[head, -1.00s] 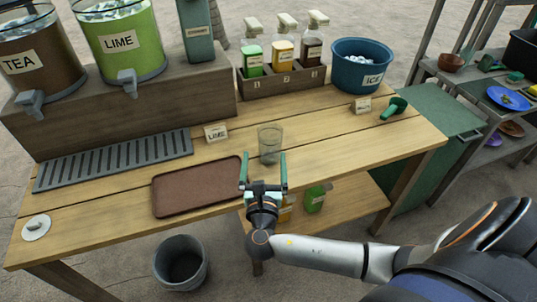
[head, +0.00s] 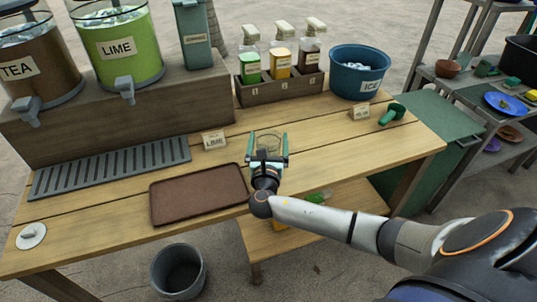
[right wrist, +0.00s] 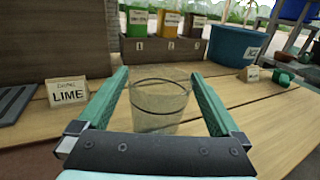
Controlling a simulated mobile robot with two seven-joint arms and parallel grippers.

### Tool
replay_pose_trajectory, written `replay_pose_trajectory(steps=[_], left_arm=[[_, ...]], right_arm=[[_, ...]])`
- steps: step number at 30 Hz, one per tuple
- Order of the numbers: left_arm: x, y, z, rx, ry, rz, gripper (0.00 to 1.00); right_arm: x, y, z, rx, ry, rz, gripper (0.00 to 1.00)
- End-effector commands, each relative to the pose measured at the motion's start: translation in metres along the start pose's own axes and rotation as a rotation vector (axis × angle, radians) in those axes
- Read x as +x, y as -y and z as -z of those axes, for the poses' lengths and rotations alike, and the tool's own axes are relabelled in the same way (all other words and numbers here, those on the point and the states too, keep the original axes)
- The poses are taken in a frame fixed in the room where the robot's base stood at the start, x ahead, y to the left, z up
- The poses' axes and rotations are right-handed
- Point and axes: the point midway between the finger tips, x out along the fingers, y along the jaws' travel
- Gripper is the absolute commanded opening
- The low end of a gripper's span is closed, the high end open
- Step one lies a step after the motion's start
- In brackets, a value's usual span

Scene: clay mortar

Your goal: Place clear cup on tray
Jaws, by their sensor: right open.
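The clear cup (right wrist: 160,103) stands upright on the wooden table, between the two fingers of my right gripper in the right wrist view. In the head view the cup (head: 269,143) is mostly hidden behind the gripper. My right gripper (head: 268,145) is open, with a finger on each side of the cup; the fingers (right wrist: 160,95) show gaps to the glass. The brown tray (head: 198,194) lies flat and empty on the table, to the left of the cup. My left gripper is not in view.
A LIME card (head: 214,140) stands left of the cup. Behind are a bottle rack (head: 281,89), an ICE tub (head: 359,72) and a green scoop (head: 393,113). A drip grate (head: 110,167) and drink dispensers (head: 118,48) are at the left. A grey bucket (head: 178,270) stands below.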

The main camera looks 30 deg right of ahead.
Motion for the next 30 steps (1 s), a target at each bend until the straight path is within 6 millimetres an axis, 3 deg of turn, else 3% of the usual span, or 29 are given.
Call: replay_pose_trajectory(steps=[9, 30], left_arm=[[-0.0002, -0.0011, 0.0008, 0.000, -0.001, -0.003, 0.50], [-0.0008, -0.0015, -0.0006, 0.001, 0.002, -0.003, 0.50]], right_arm=[[0.0059, 0.0003, -0.0002, 0.000, 0.000, 0.000, 0.99], [0.0054, 0.0002, 0.0002, 0.000, -0.001, 0.000, 0.20]])
